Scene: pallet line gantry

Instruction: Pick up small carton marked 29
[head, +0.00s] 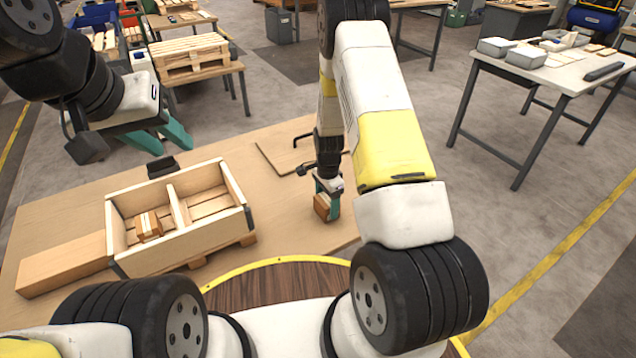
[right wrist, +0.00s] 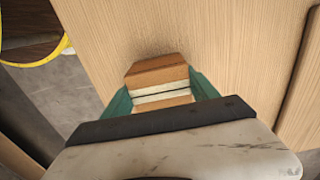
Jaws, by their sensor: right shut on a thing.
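A small brown carton with a pale band (head: 326,208) is between the fingers of my right gripper (head: 328,196), at the right part of the wooden table. In the right wrist view the carton (right wrist: 158,76) sits between the two green fingers, which press on its sides. No number can be read on it. I cannot tell if it touches the table. Another small carton (head: 148,226) lies in the left compartment of the wooden crate (head: 178,247). My left gripper (head: 168,140) is raised beyond the crate, its green fingers apart and empty.
A long flat box (head: 62,264) lies left of the crate on the table (head: 283,238). A thin board (head: 285,152) and a small dark object (head: 162,166) lie at the far side. A table with pale trays (head: 500,46) stands right. Bare tabletop lies between crate and right gripper.

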